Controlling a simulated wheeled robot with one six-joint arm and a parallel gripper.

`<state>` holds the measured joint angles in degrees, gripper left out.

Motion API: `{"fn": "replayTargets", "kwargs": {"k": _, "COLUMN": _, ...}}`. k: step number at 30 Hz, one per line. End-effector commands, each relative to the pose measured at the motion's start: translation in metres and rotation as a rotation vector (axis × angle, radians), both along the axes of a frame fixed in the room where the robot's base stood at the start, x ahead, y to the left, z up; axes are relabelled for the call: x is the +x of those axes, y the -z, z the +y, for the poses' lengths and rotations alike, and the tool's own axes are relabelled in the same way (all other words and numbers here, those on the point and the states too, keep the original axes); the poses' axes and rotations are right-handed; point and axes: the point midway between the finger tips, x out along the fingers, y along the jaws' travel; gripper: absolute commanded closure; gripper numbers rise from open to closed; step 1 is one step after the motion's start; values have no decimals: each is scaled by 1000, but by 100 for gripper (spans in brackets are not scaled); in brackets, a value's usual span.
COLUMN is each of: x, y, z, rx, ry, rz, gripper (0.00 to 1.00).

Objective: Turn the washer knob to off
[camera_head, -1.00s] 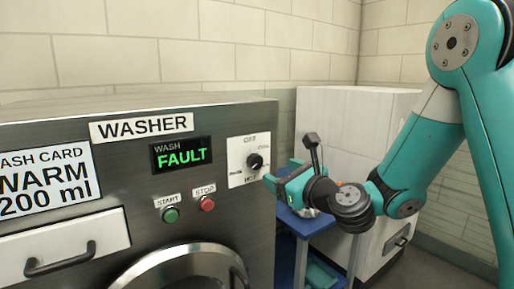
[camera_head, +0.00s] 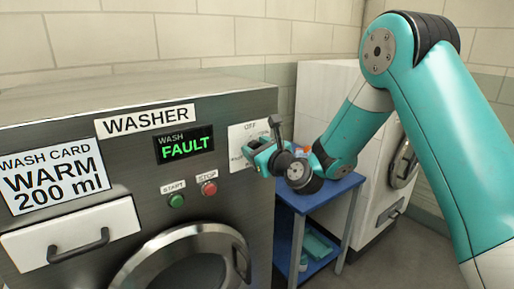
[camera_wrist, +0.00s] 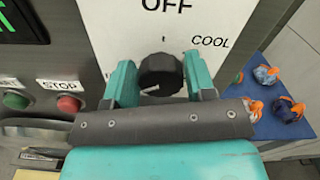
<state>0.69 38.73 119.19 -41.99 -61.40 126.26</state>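The washer knob (camera_wrist: 160,72) is black and round on a white dial plate (camera_wrist: 105,20). OFF is printed above it and COOL at upper right. A pale mark on the knob's face points left and slightly down. My gripper (camera_wrist: 162,82) is open, with one teal finger on each side of the knob. Narrow gaps seem to show beside the knob; contact cannot be told. In the head view my gripper (camera_head: 257,152) is at the dial plate (camera_head: 240,133) and hides the knob. The washer display (camera_head: 184,144) reads WASH FAULT in green.
A green start button (camera_head: 176,201) and a red stop button (camera_head: 209,188) lie left of the dial. A blue table (camera_head: 318,198) stands right of the washer, with several small blue and orange items seen in the wrist view. A white machine (camera_head: 330,90) stands behind.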

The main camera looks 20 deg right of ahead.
Motion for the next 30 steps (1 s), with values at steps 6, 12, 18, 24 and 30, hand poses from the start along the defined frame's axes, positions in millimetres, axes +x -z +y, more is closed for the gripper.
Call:
{"fn": "replayTargets", "kwargs": {"k": 6, "x": 0, "y": 0, "z": 0, "rx": 0, "ry": 0, "rz": 0, "gripper": 81}}
{"fn": "replayTargets", "kwargs": {"k": 12, "x": 0, "y": 0, "z": 0, "rx": -21, "ry": 0, "rz": -7, "gripper": 81}}
{"fn": "replayTargets", "kwargs": {"k": 18, "x": 0, "y": 1, "z": 0, "rx": -101, "ry": 0, "rz": -33, "gripper": 81}}
{"fn": "replayTargets", "kwargs": {"k": 24, "x": -1, "y": 2, "z": 1, "rx": -249, "ry": 0, "rz": -81, "gripper": 80}}
{"fn": "replayTargets", "kwargs": {"k": 30, "x": -1, "y": 3, "z": 1, "rx": -429, "ry": 0, "rz": -139, "gripper": 80}}
